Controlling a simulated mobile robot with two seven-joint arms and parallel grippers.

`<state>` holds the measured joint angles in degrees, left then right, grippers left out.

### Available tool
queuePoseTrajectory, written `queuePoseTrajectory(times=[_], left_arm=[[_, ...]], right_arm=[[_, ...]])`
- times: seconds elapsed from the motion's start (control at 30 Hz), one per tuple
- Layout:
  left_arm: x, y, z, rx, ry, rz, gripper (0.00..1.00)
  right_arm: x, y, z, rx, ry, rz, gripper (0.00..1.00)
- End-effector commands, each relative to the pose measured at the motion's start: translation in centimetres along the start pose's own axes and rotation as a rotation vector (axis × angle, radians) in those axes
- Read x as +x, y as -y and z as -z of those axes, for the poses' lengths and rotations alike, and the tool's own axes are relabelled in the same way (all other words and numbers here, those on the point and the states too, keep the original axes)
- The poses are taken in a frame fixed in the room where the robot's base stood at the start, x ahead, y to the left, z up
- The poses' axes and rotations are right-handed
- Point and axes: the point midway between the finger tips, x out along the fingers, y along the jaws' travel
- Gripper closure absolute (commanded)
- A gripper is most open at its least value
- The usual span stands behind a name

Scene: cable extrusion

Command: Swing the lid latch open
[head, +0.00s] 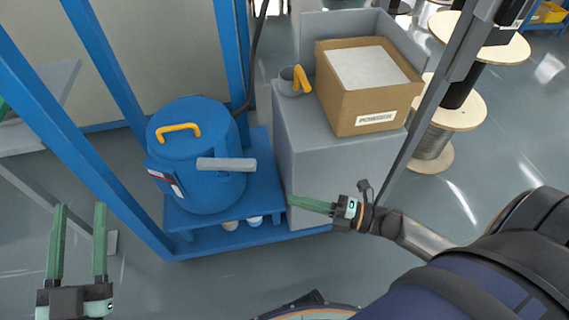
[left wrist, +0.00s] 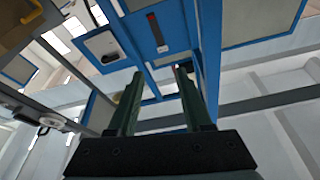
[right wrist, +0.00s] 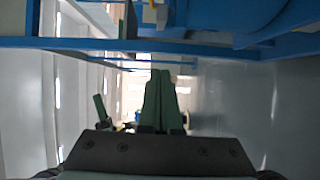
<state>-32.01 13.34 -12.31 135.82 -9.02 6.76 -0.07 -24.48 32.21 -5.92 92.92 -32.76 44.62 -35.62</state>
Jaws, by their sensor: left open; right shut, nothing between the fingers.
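A blue drum (head: 205,160) with a lid and a yellow lid handle (head: 179,130) stands on a blue stand in the head view. A grey latch bar (head: 227,164) lies across the lid's front right edge and sticks out past the rim to the right. My left gripper (head: 79,207) is open and empty, at the lower left, well apart from the drum. My right gripper (head: 291,201) is shut and empty, to the right of the drum and below the latch bar, its fingers pointing left. Its closed fingers also show in the right wrist view (right wrist: 162,75).
A grey cabinet (head: 330,165) right of the drum carries a cardboard powder box (head: 350,118) and a grey cup with a yellow handle (head: 292,80). Blue frame posts (head: 75,165) rise left of and behind the drum. Cable spools (head: 435,125) stand at the right.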

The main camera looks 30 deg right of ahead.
Motion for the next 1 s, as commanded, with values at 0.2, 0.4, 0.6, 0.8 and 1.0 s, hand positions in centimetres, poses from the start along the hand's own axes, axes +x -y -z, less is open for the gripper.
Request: queuePoseTrajectory(times=[0.2, 0.4, 0.6, 0.8, 1.0], left_arm=[[0.1, 0.1, 1.2, 0.015, -0.05, -0.001, 0.5], [0.0, 0.1, 3.4, 0.042, -0.142, -0.005, 0.5], [-0.3, 0.1, 6.1, 0.073, -0.254, -0.01, 0.5], [-1.1, -0.1, 9.5, 0.113, -0.398, -0.019, 0.5], [-1.8, -0.3, 11.4, 0.138, -0.481, -0.026, 0.5]], right_arm=[[1.7, 0.2, 0.1, -0.03, -0.004, -0.002, 1.0], [5.5, 0.1, 0.1, -0.028, -0.004, -0.005, 1.0], [9.9, 0.1, 0.1, -0.028, -0.003, -0.004, 1.0], [10.9, 0.3, -2.2, -0.026, -0.002, 0.001, 1.0], [11.2, 0.1, -3.5, -0.025, -0.003, 0.001, 1.0]])
